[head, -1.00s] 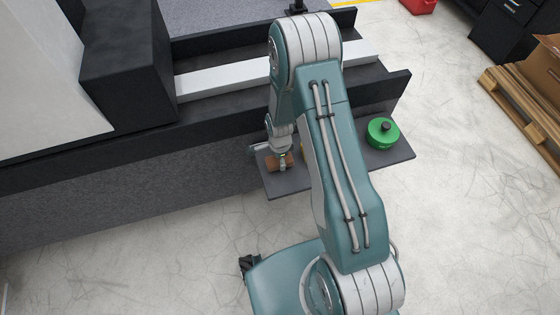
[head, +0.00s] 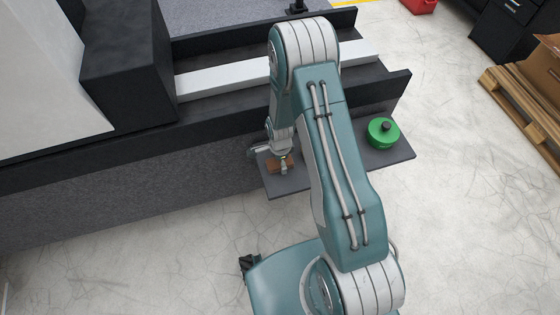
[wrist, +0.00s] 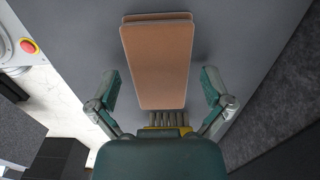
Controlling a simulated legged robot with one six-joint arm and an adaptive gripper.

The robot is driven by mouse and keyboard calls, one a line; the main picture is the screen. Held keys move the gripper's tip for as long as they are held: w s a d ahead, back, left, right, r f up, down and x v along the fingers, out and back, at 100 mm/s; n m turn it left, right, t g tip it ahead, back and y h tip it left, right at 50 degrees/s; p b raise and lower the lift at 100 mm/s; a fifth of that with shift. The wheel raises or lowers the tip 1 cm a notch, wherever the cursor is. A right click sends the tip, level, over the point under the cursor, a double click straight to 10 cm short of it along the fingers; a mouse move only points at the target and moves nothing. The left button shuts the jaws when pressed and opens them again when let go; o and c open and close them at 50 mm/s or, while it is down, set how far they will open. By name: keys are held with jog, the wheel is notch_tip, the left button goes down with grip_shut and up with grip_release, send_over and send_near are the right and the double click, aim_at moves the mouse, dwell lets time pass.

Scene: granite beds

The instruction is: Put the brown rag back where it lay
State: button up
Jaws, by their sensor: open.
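The brown rag (head: 279,166) lies on the left part of a dark grey shelf (head: 290,186) that juts from the granite bed. In the wrist view the rag (wrist: 158,62) is a folded rectangle, flat on the grey surface, its near end between my fingers. My gripper (wrist: 162,92) is open, with one finger on each side of the rag and a gap on both sides. In the head view my gripper (head: 283,160) is just over the rag and hides part of it.
The granite bed (head: 150,170) rises behind the shelf.

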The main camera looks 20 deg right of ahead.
jog(key=s+r+n+t, duration=0.1)
jog(key=s+r+n, duration=0.25)
jog(key=r, duration=1.25)
jog(key=s+r+n+t, duration=0.2)
jog(key=r+n, duration=0.3)
jog(key=r, duration=1.2)
jog(key=s+r+n+t, duration=0.2)
jog(key=s+r+n, duration=0.7)
jog(key=s, duration=0.6)
notch_tip(320, 180, up, 2)
jog(key=shift+s+a+r+t, duration=0.1)
jog(key=shift+s+a+t, duration=0.1)
jog(key=shift+a+t, duration=0.1)
jog(key=shift+d+n, duration=0.1)
jog(key=shift+n, duration=0.15)
